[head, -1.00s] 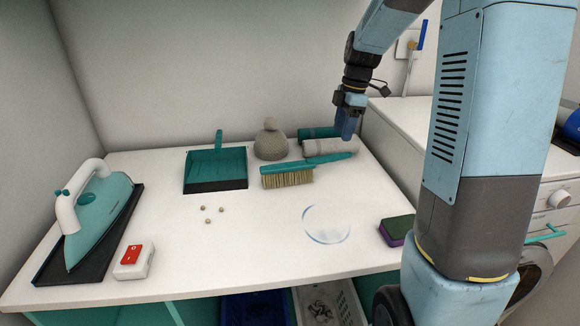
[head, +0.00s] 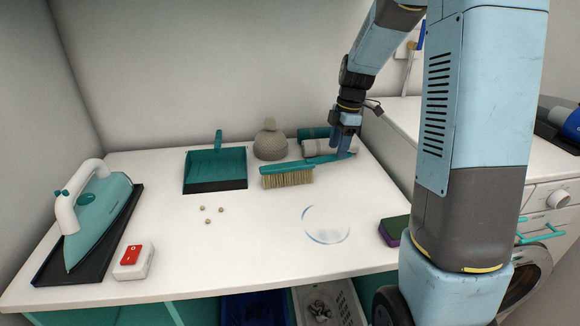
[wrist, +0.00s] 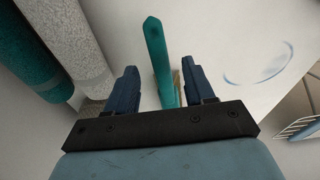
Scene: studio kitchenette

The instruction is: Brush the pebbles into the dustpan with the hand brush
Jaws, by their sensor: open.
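The teal hand brush (head: 289,176) lies on the white counter, its tan bristles to the left and its handle pointing right. My gripper (head: 343,153) is open over the handle end. In the wrist view the brush handle (wrist: 157,55) runs between the two spread fingers of my gripper (wrist: 160,88); whether they touch it cannot be told. The teal dustpan (head: 216,166) lies at the back left, its dark lip facing the front. Three small pale pebbles (head: 207,221) lie on the counter in front of the dustpan.
An iron (head: 95,215) and a red-and-white switch box (head: 133,262) are at left. A sponge (head: 392,232) lies at right, near a ring-shaped mark (head: 326,224). The front middle is free.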

